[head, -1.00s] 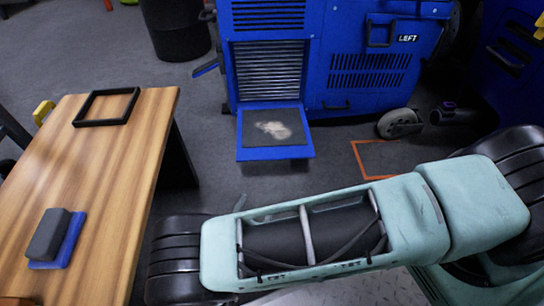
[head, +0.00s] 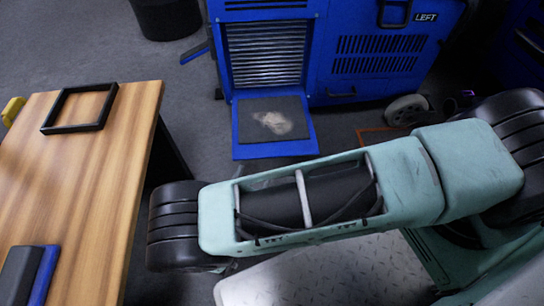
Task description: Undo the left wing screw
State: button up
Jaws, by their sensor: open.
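The blue machine marked LEFT (head: 370,62) stands at the top of the head view. Its front has a slatted grille (head: 268,52), and a blue flap (head: 241,151) lies folded down below it, bearing a dark pad (head: 250,133) with a pale dusty patch. I cannot make out any wing screw in this view. My pale green arm crosses the lower right in front of the machine. My gripper is not in view.
A wooden table (head: 110,170) is at the left, bearing an empty black frame (head: 77,128) and a dark block with a blue base (head: 45,275). A black bin (head: 168,18) stands at the back. Grey floor lies between table and machine. A caster wheel (head: 407,109) and orange floor outline (head: 365,140) are right of the flap.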

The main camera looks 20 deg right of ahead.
notch_tip(320, 180, down, 9)
jog(key=b, duration=0.9)
jog(key=w+d+b, duration=0.7)
jog(key=w+d, duration=0.2)
jog(key=shift+d+r, duration=0.3)
jog(key=shift+r, duration=0.05)
jog(key=c, duration=1)
